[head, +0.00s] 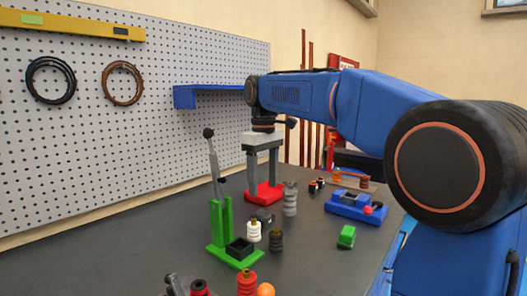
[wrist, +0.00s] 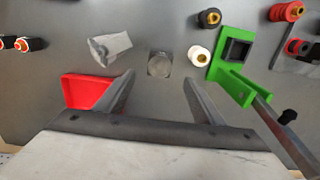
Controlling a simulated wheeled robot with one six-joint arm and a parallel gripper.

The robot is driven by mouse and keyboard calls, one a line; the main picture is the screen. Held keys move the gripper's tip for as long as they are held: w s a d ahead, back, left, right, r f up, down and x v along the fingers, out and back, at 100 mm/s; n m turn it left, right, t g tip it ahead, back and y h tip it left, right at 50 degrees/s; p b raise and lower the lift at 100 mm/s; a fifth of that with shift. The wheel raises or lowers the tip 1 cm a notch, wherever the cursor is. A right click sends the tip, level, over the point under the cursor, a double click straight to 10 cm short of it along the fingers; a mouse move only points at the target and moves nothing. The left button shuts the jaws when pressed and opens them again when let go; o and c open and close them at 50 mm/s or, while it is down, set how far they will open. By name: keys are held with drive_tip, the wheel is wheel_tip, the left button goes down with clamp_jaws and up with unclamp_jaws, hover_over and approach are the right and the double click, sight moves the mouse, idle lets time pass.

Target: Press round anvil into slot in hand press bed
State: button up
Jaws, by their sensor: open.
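The hand press is green with a grey lever (head: 214,165); its frame (head: 216,222) stands on the bench. Its bed holds a black-rimmed square slot (head: 240,248), also seen in the wrist view (wrist: 236,50), with no anvil visible in it. A short grey round piece, apparently the round anvil (wrist: 159,64), stands on the bench left of the press in the wrist view; in the head view a small dark grey piece (head: 265,216) is probably the same. My gripper (head: 262,182) is open and empty above the bench. In the wrist view its fingertips (wrist: 160,78) straddle the line to the anvil, apart from it.
A white insulator (head: 253,232) and a dark one (head: 276,240) stand close to the press. A blue fixture (head: 355,205) and a green block (head: 347,236) lie to the right.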

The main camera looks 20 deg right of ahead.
wheel_tip(320, 180, up, 10)
idle(0.4)
